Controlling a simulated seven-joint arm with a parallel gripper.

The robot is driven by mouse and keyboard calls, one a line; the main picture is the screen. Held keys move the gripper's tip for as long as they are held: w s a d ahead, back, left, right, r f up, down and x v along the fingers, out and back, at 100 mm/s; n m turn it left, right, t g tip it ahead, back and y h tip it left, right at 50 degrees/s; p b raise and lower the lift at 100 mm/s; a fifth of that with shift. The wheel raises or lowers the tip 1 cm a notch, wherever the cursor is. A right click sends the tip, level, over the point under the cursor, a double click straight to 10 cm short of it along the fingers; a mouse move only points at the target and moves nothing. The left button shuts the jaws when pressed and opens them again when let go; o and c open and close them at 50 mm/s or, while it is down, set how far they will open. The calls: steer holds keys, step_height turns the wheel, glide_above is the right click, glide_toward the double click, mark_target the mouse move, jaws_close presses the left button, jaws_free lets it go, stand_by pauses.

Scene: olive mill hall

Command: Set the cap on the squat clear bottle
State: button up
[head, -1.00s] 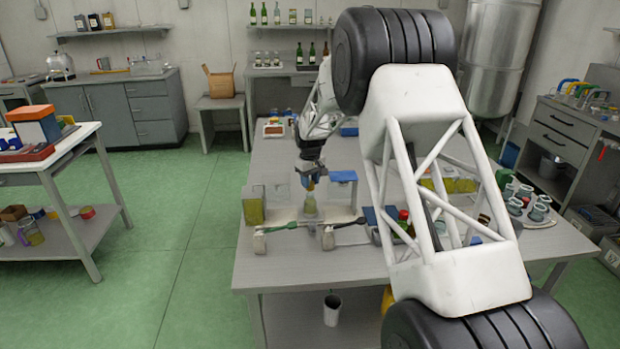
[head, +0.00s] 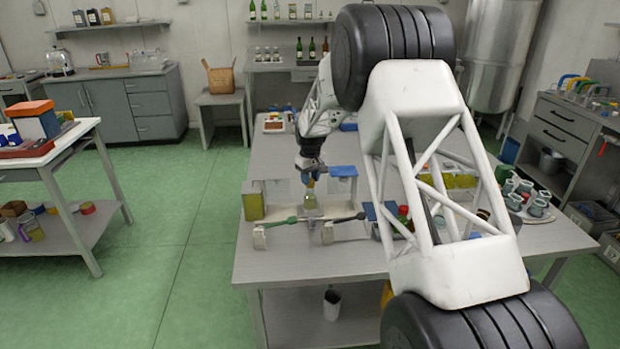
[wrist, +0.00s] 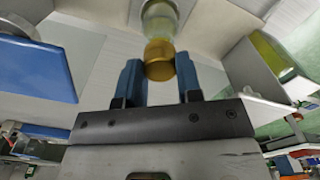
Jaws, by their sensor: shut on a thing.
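The squat clear bottle (head: 310,202) stands upright on the grey table, with a pale green tint. It also shows in the wrist view (wrist: 158,20), cut by the top edge. My gripper (head: 310,175) is above the bottle, pointing down. In the wrist view its two blue fingers (wrist: 159,80) are shut on the golden cap (wrist: 159,60). The cap lines up with the bottle's neck and appears to meet or overlap it. I cannot tell whether it is seated.
A green and dark rod (head: 290,221) lies across pale blocks in front of the bottle. A yellow-green container (head: 253,206) stands left. A blue-topped thing (head: 343,171) is close behind right. Several cups (head: 525,200) stand on a tray far right. The table's front left is clear.

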steer(key=shift+f, duration=0.85)
stand_by(1.1)
steer(key=o, duration=1.1)
steer(key=shift+o, duration=0.2)
steer(key=shift+r, duration=3)
